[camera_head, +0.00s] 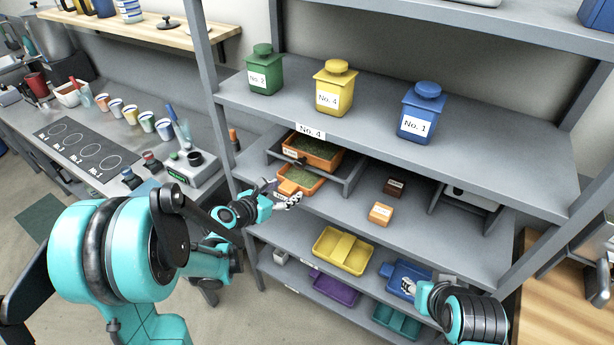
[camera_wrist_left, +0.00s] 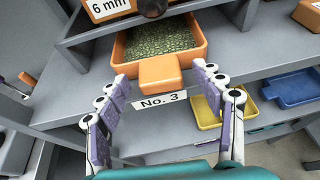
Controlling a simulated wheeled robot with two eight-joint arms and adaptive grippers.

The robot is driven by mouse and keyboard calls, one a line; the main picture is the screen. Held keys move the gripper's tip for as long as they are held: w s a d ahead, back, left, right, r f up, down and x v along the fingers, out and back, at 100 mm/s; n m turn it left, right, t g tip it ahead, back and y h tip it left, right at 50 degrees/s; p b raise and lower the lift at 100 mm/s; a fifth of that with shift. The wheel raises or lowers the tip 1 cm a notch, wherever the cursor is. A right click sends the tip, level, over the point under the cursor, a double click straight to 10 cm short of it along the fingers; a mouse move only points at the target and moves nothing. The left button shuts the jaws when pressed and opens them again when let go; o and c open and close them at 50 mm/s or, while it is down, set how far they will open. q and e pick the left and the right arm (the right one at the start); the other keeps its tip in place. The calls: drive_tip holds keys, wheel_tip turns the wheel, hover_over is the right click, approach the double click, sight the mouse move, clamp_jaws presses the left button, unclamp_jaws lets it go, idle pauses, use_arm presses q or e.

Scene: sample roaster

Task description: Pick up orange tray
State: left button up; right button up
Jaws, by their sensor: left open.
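An orange tray (camera_head: 297,181) filled with green beans sits on the middle shelf, under a grey rack; it also shows in the left wrist view (camera_wrist_left: 199,47). Its front handle (camera_wrist_left: 160,73) points at my left gripper (camera_head: 284,197). The left gripper is open, with one finger on each side of the handle in the left wrist view (camera_wrist_left: 160,82). I cannot tell whether the fingers touch it. A second orange tray (camera_head: 316,150), labelled 6 mm in the wrist view, sits higher in the rack. My right gripper (camera_head: 410,287) is by a blue tray (camera_head: 397,272); its jaws are unclear.
The grey rack (camera_head: 350,183) stands close above and beside the lower orange tray. A No. 3 label (camera_wrist_left: 163,100) is on the shelf edge below the handle. A yellow tray (camera_head: 341,250) is on the shelf below.

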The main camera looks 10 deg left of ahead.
use_arm(q)
drive_tip(key=shift+w+d+f, duration=0.25)
drive_tip(key=shift+w+d, duration=0.05)
drive_tip(key=shift+w, duration=0.3)
drive_tip(key=shift+s+r, duration=0.1)
drive_tip(key=shift+c, duration=1.2)
drive_tip(key=c, duration=1.1)
drive_tip(key=shift+c, duration=0.2)
drive_tip(key=shift+r, duration=0.15)
